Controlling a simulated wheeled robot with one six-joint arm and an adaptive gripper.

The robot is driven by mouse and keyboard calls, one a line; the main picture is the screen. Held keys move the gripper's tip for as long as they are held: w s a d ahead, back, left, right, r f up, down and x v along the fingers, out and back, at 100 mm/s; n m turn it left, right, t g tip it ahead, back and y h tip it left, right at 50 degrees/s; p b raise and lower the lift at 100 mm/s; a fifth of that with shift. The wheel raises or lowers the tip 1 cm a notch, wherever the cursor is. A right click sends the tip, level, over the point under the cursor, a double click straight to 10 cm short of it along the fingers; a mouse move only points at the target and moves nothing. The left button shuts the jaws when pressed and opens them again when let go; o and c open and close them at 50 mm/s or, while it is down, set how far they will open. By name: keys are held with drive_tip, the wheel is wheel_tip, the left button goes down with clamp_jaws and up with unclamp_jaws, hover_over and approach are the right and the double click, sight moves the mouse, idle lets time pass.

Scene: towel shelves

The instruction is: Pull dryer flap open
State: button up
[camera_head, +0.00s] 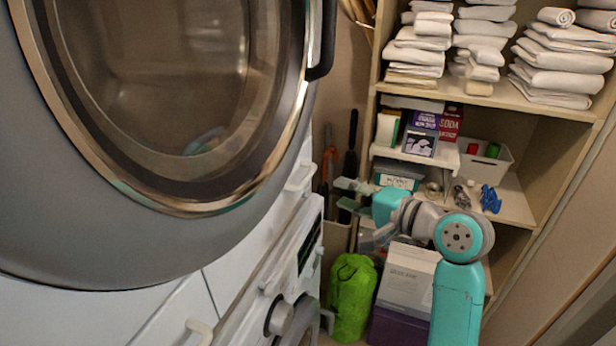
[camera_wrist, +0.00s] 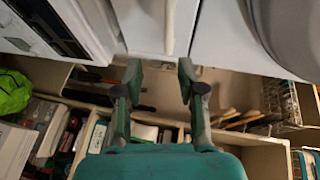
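The grey dryer (camera_head: 255,205) with its round glass door fills the upper left of the head view. Below the door is a white front with a small white handle (camera_head: 300,178) at its right end. In the wrist view a white flap panel (camera_wrist: 140,22) with a vertical white handle (camera_wrist: 170,25) is at the top centre. My gripper (camera_wrist: 160,75) is open and empty, its two fingers apart below the handle and not around it. In the head view my gripper (camera_head: 348,194) is right of the handle, with a gap between them.
A second white machine with a dial (camera_head: 278,316) stands below the dryer. A wooden shelf (camera_head: 480,97) with folded towels, boxes and a white bin (camera_head: 485,165) is behind my arm at the right. A green bag (camera_head: 352,298) and boxes stand below the arm.

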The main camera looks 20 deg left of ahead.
sight(308, 174)
drive_tip(key=x, duration=0.7)
drive_tip(key=r+x, duration=0.1)
drive_tip(key=x, duration=0.3)
drive_tip(key=shift+s+a+r, duration=0.15)
drive_tip(key=shift+s+a, duration=0.05)
clamp_jaws()
